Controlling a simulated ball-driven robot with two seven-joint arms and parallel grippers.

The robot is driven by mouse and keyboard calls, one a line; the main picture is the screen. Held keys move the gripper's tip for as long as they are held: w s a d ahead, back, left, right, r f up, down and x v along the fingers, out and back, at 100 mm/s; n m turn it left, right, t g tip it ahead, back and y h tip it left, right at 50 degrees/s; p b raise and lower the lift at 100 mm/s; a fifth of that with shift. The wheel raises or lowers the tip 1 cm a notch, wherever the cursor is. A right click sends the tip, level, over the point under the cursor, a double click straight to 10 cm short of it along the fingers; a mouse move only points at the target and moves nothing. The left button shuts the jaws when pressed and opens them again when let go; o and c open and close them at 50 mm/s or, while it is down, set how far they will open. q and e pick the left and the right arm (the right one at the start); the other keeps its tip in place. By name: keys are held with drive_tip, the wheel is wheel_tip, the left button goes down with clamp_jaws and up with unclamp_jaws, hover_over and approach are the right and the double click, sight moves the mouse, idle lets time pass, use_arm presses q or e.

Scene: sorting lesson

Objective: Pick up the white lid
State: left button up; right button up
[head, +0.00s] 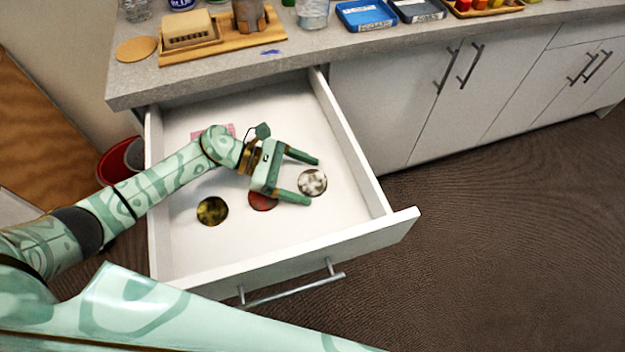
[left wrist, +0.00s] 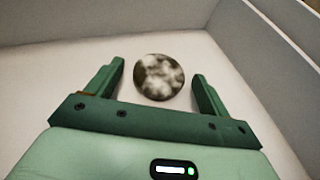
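The white lid (head: 312,182) is a round disc mottled white and dark, lying in the open drawer. My left gripper (head: 305,180) is inside the drawer, open, with its two green fingers pointing toward the lid. In the left wrist view the lid (left wrist: 159,77) shows between and just beyond the fingertips (left wrist: 158,70), with gaps on both sides. A red lid (head: 263,201) lies partly hidden under the lower finger. A yellow-and-dark lid (head: 212,210) lies to the left. My right gripper is not seen.
The white drawer (head: 376,187) stands pulled out, its walls around the gripper. The counter (head: 315,47) above holds a wooden board (head: 232,44), a blue tray (head: 366,15) and other items. A pink paper (head: 201,134) lies at the drawer's back. A red bin (head: 115,162) stands left.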

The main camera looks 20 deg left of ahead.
sight(303, 179)
use_arm(q)
drive_tip(key=c, duration=0.8)
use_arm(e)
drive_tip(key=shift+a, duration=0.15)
